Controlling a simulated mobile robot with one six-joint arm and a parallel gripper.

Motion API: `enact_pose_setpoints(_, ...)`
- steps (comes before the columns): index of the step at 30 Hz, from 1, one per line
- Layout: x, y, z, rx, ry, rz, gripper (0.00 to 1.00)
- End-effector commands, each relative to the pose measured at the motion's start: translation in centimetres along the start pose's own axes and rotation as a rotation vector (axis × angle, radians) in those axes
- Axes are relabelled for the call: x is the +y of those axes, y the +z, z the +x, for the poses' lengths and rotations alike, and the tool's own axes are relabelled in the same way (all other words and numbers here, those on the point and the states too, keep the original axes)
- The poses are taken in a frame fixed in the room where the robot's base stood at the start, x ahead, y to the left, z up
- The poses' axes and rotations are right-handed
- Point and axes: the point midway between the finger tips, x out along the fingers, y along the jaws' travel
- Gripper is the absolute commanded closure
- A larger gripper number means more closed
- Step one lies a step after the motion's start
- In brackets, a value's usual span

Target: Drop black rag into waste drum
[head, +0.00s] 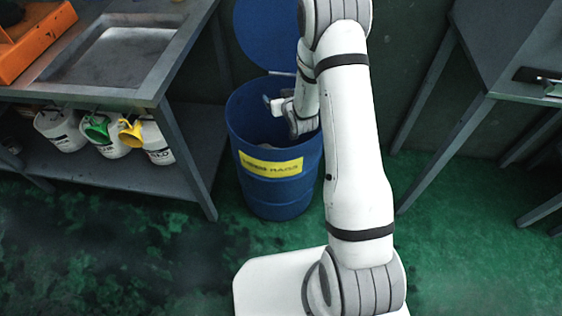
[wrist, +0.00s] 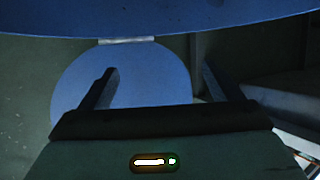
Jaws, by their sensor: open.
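The blue waste drum (head: 275,198) stands on the floor with a yellow label reading roughly "used rags". Its round blue lid (head: 262,35) is swung open behind it. My arm reaches over the drum, and its wrist is at the drum's mouth. My gripper's fingertips are hidden in the head view. In the wrist view my gripper (wrist: 158,82) is open, with nothing visible between its fingers. The lid (wrist: 150,85) and its hinge fill much of that view, with a blue drum surface along the top. I cannot make out a black rag in either view.
A grey workbench (head: 185,75) with a sink-like tray and an orange object (head: 35,40) stands at left. A grey table (head: 510,60) is at right.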

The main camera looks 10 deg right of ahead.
Motion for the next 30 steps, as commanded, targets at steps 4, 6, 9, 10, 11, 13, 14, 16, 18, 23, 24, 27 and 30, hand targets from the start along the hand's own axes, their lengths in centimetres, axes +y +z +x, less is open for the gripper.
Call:
enact_pose_setpoints(4, 0.0, 0.0, -0.1, 0.000, 0.000, 0.000, 0.15)
enact_pose_setpoints(6, 0.0, 0.0, -0.4, -0.001, 0.000, 0.000, 0.15)
enact_pose_setpoints(9, 0.0, 0.0, -1.5, 0.000, 0.001, 0.001, 0.15)
enact_pose_setpoints(10, 0.0, 0.0, -2.0, -0.001, 0.001, 0.001, 0.15)
enact_pose_setpoints(11, 0.0, 0.0, -2.5, -0.001, 0.001, 0.001, 0.15)
enact_pose_setpoints(13, 0.0, 0.0, -3.9, -0.001, 0.001, 0.001, 0.15)
enact_pose_setpoints(14, 0.0, 0.0, -4.4, 0.000, 0.001, 0.001, 0.15)
enact_pose_setpoints(16, 0.0, 0.1, -5.6, -0.001, 0.001, 0.001, 0.15)
enact_pose_setpoints(18, 0.0, 0.1, -6.6, 0.000, 0.001, 0.000, 0.15)
enact_pose_setpoints(23, 0.0, 0.2, -8.0, 0.000, 0.000, 0.000, 0.15)
enact_pose_setpoints(24, 0.0, 0.1, -8.1, 0.000, 0.000, 0.000, 0.15)
enact_pose_setpoints(27, -0.1, 0.1, -8.2, 0.001, 0.000, 0.000, 0.15)
enact_pose_setpoints(30, -0.1, 0.1, -8.2, 0.000, 0.000, 0.000, 0.15)
